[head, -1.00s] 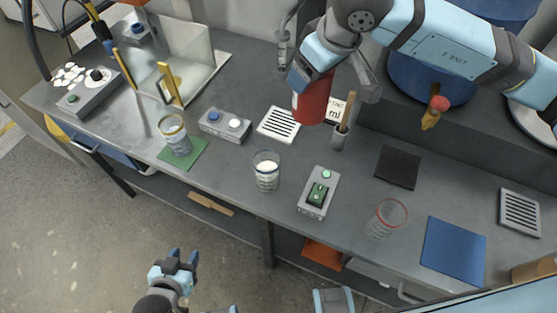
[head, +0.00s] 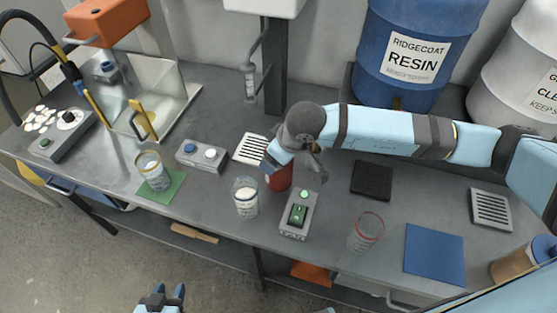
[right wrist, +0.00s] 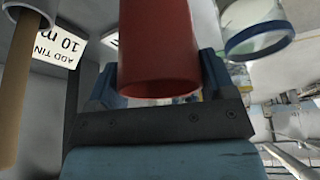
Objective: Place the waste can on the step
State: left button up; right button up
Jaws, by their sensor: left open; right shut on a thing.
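The red can (head: 279,181), which I take as the waste can, is in my right gripper (head: 287,168). The gripper is shut on it between the striped plate and the green-switch box. The head view does not show whether the can's base touches the bench. In the right wrist view the can (right wrist: 158,55) fills the upper middle between the fingers. A raised dark ledge (head: 456,100) runs along the back right under the drums; it may be the step. My left gripper (head: 160,296) is open and empty at the bottom edge, in front of the bench.
Close to the can stand a glass with white contents (head: 245,200), the green-switch box (head: 298,216) and the striped plate (head: 251,148). An empty glass (head: 366,233), a black pad (head: 371,181) and a blue mat (head: 434,255) lie further right. Drums (head: 420,50) stand behind.

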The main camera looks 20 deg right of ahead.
aim_at(281, 181)
jog(key=shift+f, duration=1.45)
jog(key=shift+f, duration=0.25)
jog(key=o, duration=1.2)
jog(key=shift+r, duration=0.15)
